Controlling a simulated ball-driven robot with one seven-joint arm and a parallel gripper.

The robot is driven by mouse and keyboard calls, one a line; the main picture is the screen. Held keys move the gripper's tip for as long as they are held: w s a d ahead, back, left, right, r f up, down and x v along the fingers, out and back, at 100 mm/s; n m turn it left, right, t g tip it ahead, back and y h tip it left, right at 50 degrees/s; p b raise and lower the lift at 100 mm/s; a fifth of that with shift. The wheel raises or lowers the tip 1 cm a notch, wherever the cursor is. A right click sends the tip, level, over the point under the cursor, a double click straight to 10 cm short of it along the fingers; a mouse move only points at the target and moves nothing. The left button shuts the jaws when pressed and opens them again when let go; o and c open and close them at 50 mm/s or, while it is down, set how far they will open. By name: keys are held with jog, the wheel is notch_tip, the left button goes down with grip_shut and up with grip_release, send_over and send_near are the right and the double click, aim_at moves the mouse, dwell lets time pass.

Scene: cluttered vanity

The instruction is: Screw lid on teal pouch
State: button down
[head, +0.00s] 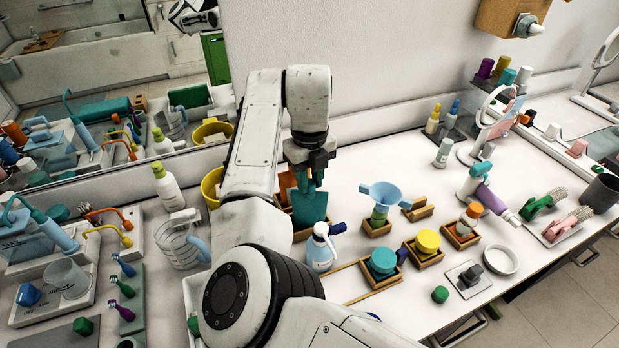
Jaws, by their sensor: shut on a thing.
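The teal pouch (309,208) is a flat, wide shape with a narrower top, near the middle of the head view. It stands at or in a wooden holder, partly in front of an orange item (287,183). My gripper (308,176) points straight down at the pouch's top and is shut there, with teal showing between and below the fingers. I cannot make out a separate lid at the fingers. A small loose green cap (440,294) lies on the counter to the right; I cannot tell whether it belongs to the pouch.
A white and blue spray bottle (320,250) stands close in front of the pouch. A blue funnel (381,194), yellow-lidded jar (428,241) and teal-lidded jar (383,262) stand to the right. A clear pitcher (180,243) is left. The counter at front right is partly free.

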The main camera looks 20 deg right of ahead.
jog(key=shift+m, duration=0.8)
jog(key=c, duration=0.8)
grip_release()
